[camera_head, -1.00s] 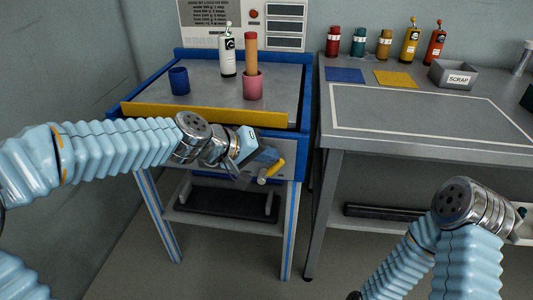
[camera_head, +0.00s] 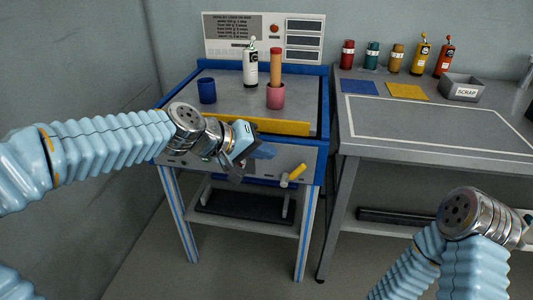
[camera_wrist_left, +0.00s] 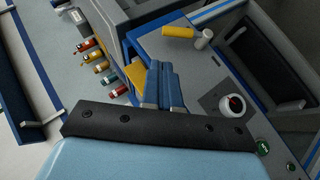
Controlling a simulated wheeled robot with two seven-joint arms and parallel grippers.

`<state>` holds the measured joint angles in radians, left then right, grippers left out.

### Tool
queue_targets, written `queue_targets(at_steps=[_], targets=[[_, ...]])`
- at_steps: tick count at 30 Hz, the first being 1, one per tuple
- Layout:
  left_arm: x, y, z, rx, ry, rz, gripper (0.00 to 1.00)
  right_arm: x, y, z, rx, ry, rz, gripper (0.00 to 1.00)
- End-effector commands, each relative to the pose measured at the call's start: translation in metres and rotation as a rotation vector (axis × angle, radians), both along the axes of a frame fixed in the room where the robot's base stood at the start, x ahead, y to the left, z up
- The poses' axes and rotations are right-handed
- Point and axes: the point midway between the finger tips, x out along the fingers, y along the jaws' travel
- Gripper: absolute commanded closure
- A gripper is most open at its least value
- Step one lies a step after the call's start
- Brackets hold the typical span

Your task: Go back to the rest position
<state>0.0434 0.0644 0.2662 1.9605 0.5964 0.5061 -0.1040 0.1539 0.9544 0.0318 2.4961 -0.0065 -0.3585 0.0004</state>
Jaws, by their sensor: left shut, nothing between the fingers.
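My left gripper (camera_head: 262,151) is in front of the blue-framed test bench, left of and above the yellow lever handle (camera_head: 298,171) and apart from it. Its blue fingers are shut with nothing between them; they also show in the left wrist view (camera_wrist_left: 162,84). The handle shows there too (camera_wrist_left: 178,31), beyond the fingertips. My right arm comes in at the lower right, its wrist by the picture's edge; its fingers are not visible.
The bench (camera_head: 184,108) carries a blue cup (camera_head: 207,91), a white bottle (camera_head: 250,66) and a pink cup (camera_head: 275,97) holding an orange-brown cylinder (camera_head: 276,66). The grey table (camera_head: 430,125) at right holds several bottles and a SCRAP bin (camera_head: 462,89). Floor between me and them looks clear.

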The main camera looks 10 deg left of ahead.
Motion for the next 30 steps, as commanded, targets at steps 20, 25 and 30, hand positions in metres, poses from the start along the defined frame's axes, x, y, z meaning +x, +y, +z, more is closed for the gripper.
queue_targets(at_steps=[20, 25, 30], targets=[[-0.03, 0.025, -0.281, 0.273, 0.307, 0.031, 1.0, 0.0, 0.0, 0.0, 0.0, 0.0, 0.0, 0.15], [-0.108, 0.03, -0.396, 0.386, 0.425, -0.046, 1.0, 0.0, 0.0, 0.0, 0.0, 0.0, 0.0, 0.15], [-0.181, 0.027, -0.453, 0.424, 0.492, -0.13, 1.0, 0.0, 0.0, 0.0, 0.0, 0.0, 0.0, 0.15]])
